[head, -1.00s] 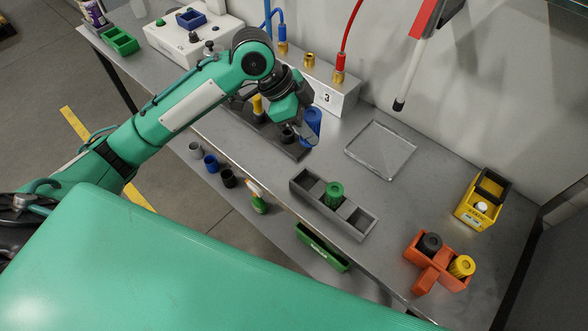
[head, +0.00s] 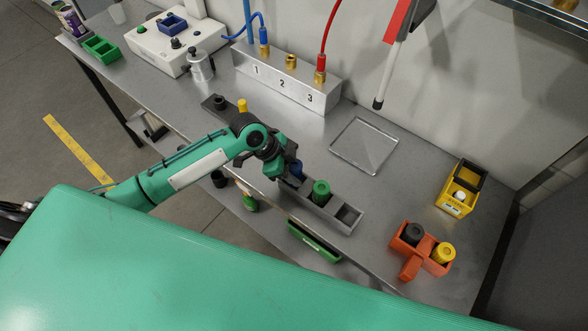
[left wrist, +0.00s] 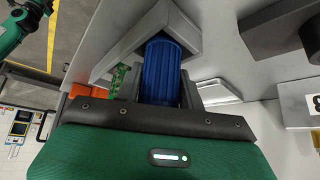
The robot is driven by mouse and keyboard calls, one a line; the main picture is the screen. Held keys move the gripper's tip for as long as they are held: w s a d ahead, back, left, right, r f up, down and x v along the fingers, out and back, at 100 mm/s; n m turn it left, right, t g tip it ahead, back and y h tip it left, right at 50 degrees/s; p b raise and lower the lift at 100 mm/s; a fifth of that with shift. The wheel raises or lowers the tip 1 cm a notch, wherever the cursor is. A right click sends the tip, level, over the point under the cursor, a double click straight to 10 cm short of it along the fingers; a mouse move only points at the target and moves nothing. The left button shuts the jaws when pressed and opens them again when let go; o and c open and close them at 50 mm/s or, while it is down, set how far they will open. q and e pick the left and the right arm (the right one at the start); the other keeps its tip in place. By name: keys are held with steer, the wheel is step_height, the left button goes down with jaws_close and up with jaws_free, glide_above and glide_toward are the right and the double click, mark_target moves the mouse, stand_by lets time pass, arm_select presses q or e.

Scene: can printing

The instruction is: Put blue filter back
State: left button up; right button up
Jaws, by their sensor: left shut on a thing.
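The blue filter (head: 294,171) is at the left end of the grey three-slot rack (head: 327,214). My left gripper (head: 285,174) is shut on it; the arm partly hides the filter and that end of the rack. In the left wrist view, the ribbed blue filter (left wrist: 162,72) stands between the fingers, with grey rack walls around its far end. I cannot tell how deep it sits in the slot. A green filter (head: 321,191) stands in the middle slot, and the right slot is empty. My right gripper is not in view.
An orange holder (head: 411,265) with a black filter (head: 413,234) and a yellow filter (head: 443,252) is at the right. A yellow bin (head: 455,203) and a clear tray (head: 364,146) lie behind. A dark rack with a yellow piece (head: 242,105) is at the left.

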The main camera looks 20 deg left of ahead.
arm_select(q)
steer(key=shift+f, duration=0.35)
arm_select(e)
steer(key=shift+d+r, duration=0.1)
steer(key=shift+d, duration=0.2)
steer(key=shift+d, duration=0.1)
arm_select(q)
steer(key=shift+f, duration=0.2)
steer(key=shift+s+f+b, duration=0.25)
steer(key=shift+f+b, duration=0.1)
steer(key=shift+f, duration=0.1)
steer(key=o, duration=1)
steer(key=shift+s+f, duration=0.15)
steer(key=shift+o, duration=0.2)
steer(key=shift+r+p, duration=0.3)
steer(key=shift+r, duration=0.2)
steer(key=shift+o, duration=0.2)
steer(key=w+b+v, duration=0.1)
steer(key=b+v, duration=0.2)
steer(key=v, duration=0.8)
steer(key=shift+r, duration=0.2)
steer(key=shift+s+a+r, duration=0.1)
steer(key=shift+a+r, duration=0.1)
steer(key=shift+r, duration=0.4)
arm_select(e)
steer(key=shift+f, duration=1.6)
